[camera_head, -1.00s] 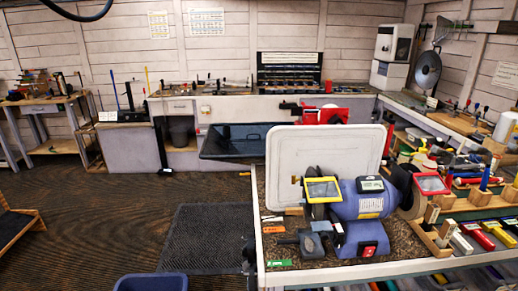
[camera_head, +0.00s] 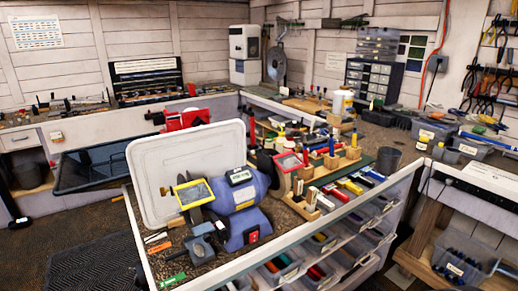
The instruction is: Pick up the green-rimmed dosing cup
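I cannot make out a green-rimmed dosing cup in the camera_head view. A dark grey cup (camera_head: 388,160) stands at the right end of the near workbench, but no green rim shows on it. The bench top is crowded with small items, and some of its surface is hidden behind them. My gripper is not in view.
The near bench holds a blue bench grinder (camera_head: 240,208), a white board (camera_head: 183,165) and wooden blocks with coloured grips. Clear drawers (camera_head: 327,240) fill its front. A side bench (camera_head: 480,185) with bins stands at right.

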